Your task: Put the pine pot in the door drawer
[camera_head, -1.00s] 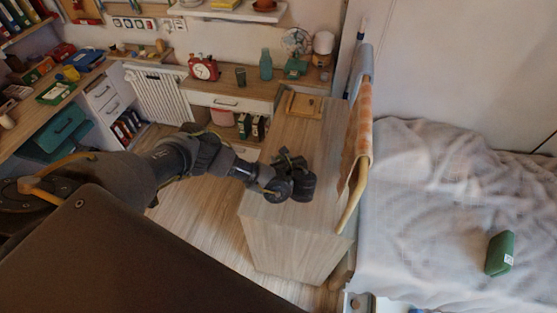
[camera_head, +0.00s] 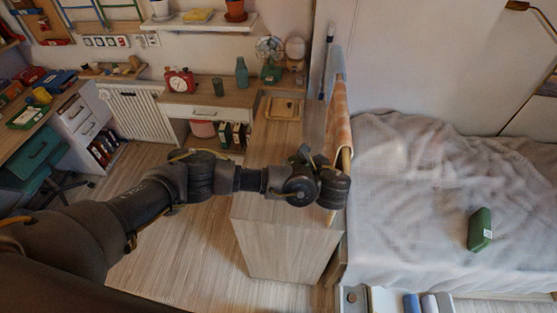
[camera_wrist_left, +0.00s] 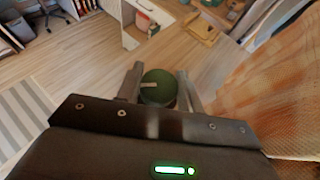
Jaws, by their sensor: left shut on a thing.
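A dark green round pot (camera_wrist_left: 158,88), which looks like the pine pot, is between the two fingers of my left gripper (camera_wrist_left: 160,82) in the left wrist view. The gripper is shut on it. In the head view my left gripper (camera_head: 325,185) is over the near end of the wooden cabinet (camera_head: 270,205), close to the orange cloth; the pot is hidden there. A white drawer front (camera_head: 203,113) under the back desk looks closed. I cannot tell which drawer is the door drawer. My right gripper is not in view.
The orange checked cloth (camera_head: 338,120) hangs on a rail between cabinet and bed. A green box (camera_head: 480,229) lies on the grey bed (camera_head: 430,190). A red clock (camera_head: 180,82), green bottle and fan stand on the back desk. The wood floor (camera_head: 170,240) is open.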

